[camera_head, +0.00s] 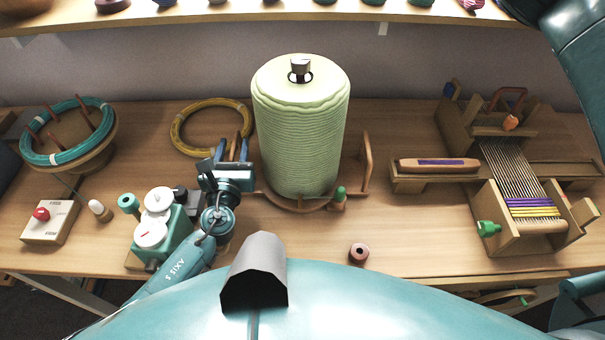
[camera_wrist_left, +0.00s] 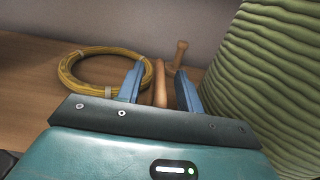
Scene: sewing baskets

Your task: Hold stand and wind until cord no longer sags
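A large spool of pale green cord (camera_head: 300,130) stands upright at the back middle of the table, with a metal knob (camera_head: 300,66) on top. Its upper windings look wavy. The spool sits on a wooden stand (camera_head: 367,160) with upright handles at left and right and a green-capped peg (camera_head: 340,194) at the front. My left gripper (camera_head: 232,149) is at the stand's left handle. In the left wrist view, its blue fingers (camera_wrist_left: 160,86) are apart, with the wooden handle (camera_wrist_left: 160,76) between them and gaps visible on both sides. My right gripper is out of view.
A yellow hoop (camera_head: 186,112) lies behind my left gripper. A teal device (camera_head: 161,226) with white dials is beside my left arm. A wooden loom (camera_head: 497,180) stands at right and a teal cord ring (camera_head: 67,131) at left. A small reddish-brown spool (camera_head: 359,253) sits in front.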

